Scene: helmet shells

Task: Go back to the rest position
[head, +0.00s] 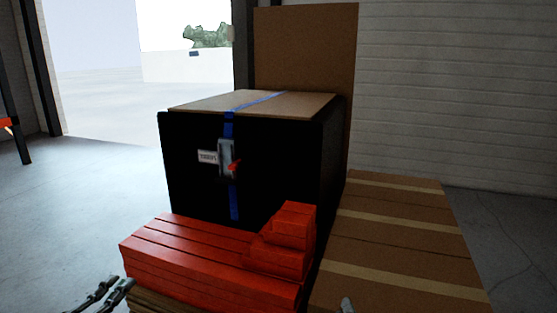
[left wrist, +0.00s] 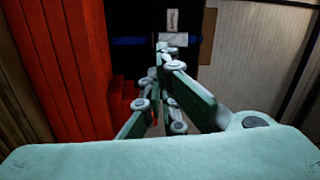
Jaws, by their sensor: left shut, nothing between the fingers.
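My left gripper (head: 106,291) is at the bottom left edge of the head view, in front of the left end of the red beams. Its fingers are shut with nothing held; in the left wrist view the green-grey gripper (left wrist: 165,55) points toward the black crate. A small pale tip (head: 347,305) at the bottom edge of the head view may be my right gripper. Too little of it shows to tell its state.
Red beams (head: 200,262) lie stacked in front of a black crate (head: 280,160) with a blue strap (head: 235,203) and buckle. Flat cardboard (head: 400,225) lies to the right and a cardboard sheet (head: 310,50) stands behind. Open floor (head: 75,200) is at left.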

